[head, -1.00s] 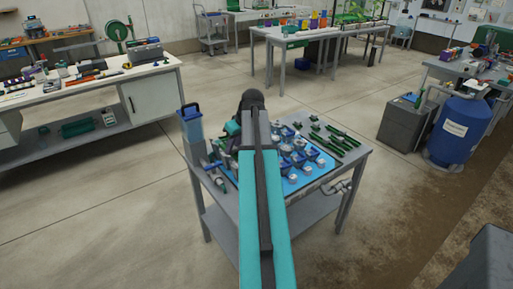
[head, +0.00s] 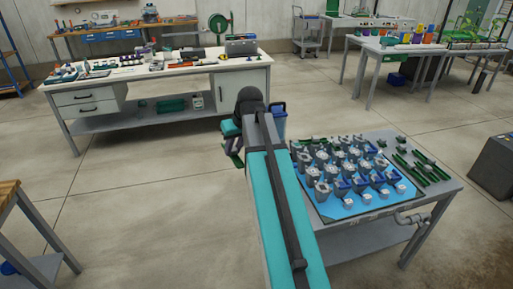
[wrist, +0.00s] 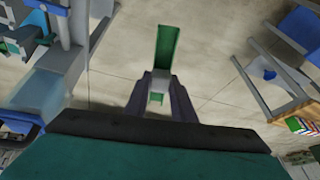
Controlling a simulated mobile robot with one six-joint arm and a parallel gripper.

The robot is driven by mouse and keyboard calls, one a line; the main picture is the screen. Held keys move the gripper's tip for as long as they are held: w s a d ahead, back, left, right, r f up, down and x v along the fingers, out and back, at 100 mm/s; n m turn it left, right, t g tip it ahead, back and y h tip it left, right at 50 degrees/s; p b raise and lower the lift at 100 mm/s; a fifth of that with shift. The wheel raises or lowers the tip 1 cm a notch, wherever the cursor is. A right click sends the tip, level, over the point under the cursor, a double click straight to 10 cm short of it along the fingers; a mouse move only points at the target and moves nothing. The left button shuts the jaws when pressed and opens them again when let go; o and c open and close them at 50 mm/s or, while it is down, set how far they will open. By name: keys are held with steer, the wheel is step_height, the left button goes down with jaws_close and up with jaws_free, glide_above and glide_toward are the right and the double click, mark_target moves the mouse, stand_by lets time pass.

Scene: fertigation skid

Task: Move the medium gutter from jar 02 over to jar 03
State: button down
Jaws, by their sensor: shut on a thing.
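My gripper (wrist: 160,88) is shut on a green gutter (wrist: 165,45), a short channel piece that points away from it in the wrist view. In the head view my gripper (head: 232,132) is partly hidden by my arm, beyond the left edge of the skid table, with bare floor below. A bit of the green gutter (head: 237,158) shows under it. Several grey and blue jar-like units (head: 345,160) stand in rows on a blue mat (head: 340,208). No numbers are legible, so I cannot tell which are jar 02 and jar 03.
Several green strips (head: 425,168) lie on the right of the grey skid table (head: 445,188). A white workbench (head: 130,80) stands behind left. Open floor (head: 150,190) lies on the left.

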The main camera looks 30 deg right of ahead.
steer(key=a+r, duration=0.1)
steer(key=a, duration=1)
steer(key=w+a+r+n, duration=0.1)
steer(key=a+r, duration=0.1)
steer(key=a, duration=0.9)
steer(key=shift+w+a+r, duration=0.15)
steer(key=shift+w+r, duration=0.05)
steer(key=shift+w, duration=0.05)
